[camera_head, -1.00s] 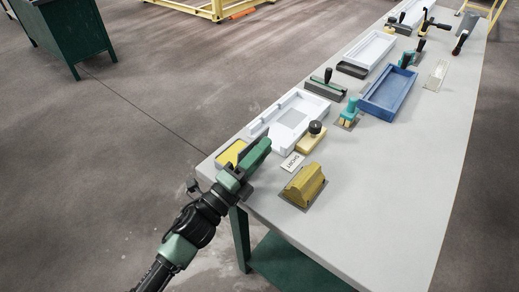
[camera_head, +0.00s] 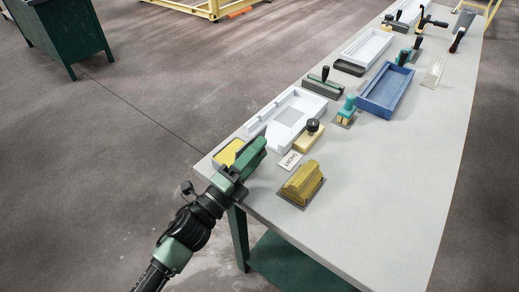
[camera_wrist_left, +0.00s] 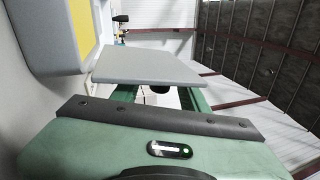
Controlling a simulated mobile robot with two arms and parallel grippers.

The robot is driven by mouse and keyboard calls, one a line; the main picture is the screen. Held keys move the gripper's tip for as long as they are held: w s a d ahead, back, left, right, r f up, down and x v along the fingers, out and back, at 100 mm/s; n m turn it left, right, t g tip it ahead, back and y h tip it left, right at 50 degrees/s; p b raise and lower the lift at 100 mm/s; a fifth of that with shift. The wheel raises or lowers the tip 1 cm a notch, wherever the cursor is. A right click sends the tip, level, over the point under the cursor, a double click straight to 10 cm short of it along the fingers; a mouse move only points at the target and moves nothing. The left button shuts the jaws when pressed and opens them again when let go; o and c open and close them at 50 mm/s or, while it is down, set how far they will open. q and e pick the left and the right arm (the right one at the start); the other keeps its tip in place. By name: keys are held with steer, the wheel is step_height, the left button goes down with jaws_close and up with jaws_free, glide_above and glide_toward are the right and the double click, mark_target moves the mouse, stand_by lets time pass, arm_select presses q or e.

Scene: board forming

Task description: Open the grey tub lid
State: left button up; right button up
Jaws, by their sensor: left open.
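A small grey tub (camera_wrist_left: 25,40) with a yellow inside fills the upper left of the left wrist view. In the head view its yellow inside (camera_head: 228,152) shows at the table's near left corner. A flat grey plate (camera_wrist_left: 150,66), which looks like the tub's lid, stands out beside the tub, in front of my left fingers. My left gripper (camera_head: 251,157) is open, with green jaws at the table edge just right of the tub. Whether a finger touches the plate I cannot tell. My right gripper is not in view.
A white tray (camera_head: 270,131), a wooden float with a black knob (camera_head: 309,137), a small "SHORT" card (camera_head: 290,160) and a yellow block (camera_head: 302,183) lie close by. A blue tray (camera_head: 362,104) and hand tools are farther back. The table's right side is clear.

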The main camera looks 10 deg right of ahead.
arm_select(q)
steer(key=b+v, duration=0.1)
steer(key=v, duration=0.5)
steer(key=shift+f, duration=0.15)
steer(key=shift+s+a, duration=0.3)
steer(key=shift+s, duration=0.05)
